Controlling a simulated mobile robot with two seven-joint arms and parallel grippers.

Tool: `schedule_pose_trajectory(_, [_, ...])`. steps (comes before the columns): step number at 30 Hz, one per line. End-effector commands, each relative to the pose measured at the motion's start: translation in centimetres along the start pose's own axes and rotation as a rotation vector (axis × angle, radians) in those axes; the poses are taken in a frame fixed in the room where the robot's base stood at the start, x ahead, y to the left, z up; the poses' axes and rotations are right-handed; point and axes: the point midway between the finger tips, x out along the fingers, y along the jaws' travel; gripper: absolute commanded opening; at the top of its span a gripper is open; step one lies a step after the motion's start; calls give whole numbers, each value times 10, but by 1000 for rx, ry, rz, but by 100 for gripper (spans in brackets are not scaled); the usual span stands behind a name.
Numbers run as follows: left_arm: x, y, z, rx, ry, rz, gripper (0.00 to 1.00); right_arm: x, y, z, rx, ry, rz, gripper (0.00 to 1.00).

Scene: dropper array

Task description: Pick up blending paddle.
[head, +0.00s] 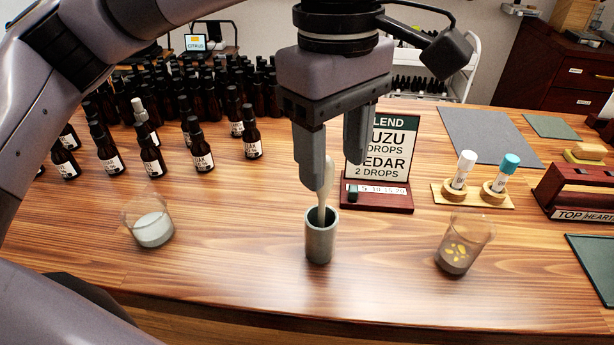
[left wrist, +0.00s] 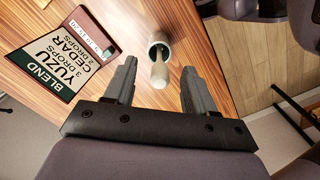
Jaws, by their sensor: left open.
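The blending paddle (head: 325,187) is a pale wooden stick with a rounded upper end. It stands upright in a grey cylindrical holder (head: 319,240) on the wooden table, its lower part hidden inside. It also shows in the left wrist view (left wrist: 158,72), between and beyond the fingers. My left gripper (head: 331,178) is open above the holder, one finger beside the paddle's top in the head view. The gripper (left wrist: 158,92) holds nothing. My right gripper is not in view.
A blend sign (head: 382,150) stands close behind the holder. A glass beaker (head: 153,230) is at left and another (head: 459,254) at right. Many dark dropper bottles (head: 150,155) crowd the back left. Two capped vials (head: 500,178) stand at right. The table front is clear.

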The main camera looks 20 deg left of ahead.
Motion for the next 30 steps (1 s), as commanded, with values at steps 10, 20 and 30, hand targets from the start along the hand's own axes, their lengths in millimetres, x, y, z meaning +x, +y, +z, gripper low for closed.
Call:
schedule_pose_trajectory(10, [12, -1, -11, -5, 56, 11, 55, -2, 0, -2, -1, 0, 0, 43])
schedule_pose_trajectory(20, [58, -3, -11, -5, 53, 10, 55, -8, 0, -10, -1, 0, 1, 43])
schedule_pose_trajectory(30, [66, -3, -12, -5, 51, 13, 52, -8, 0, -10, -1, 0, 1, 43])
